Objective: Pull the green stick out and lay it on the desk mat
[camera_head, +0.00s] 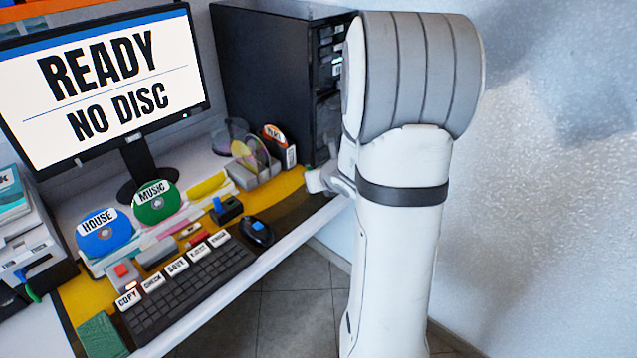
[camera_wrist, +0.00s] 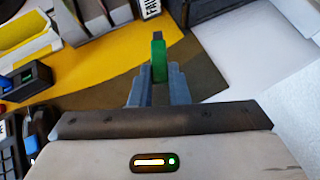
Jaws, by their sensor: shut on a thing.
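The green stick (camera_wrist: 159,62) has a dark end and stands up between my gripper's two grey-blue fingers in the wrist view. My gripper (camera_wrist: 159,80) is shut on it. In the head view my gripper (camera_head: 322,181) is at the right end of the desk, partly hidden by my arm, and I cannot make out the stick there. The desk mat, yellow (camera_wrist: 105,62) and dark brown, lies below and behind the stick in the wrist view. It also shows in the head view (camera_head: 287,190). Whether the stick touches the mat is unclear.
A black tower (camera_head: 265,75) stands behind my gripper. A disc rack (camera_head: 262,172), mouse (camera_head: 257,231) and keyboard (camera_head: 195,290) are to its left. A small green piece (camera_head: 32,294) shows by the left-hand device. The desk's front edge is close to my gripper.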

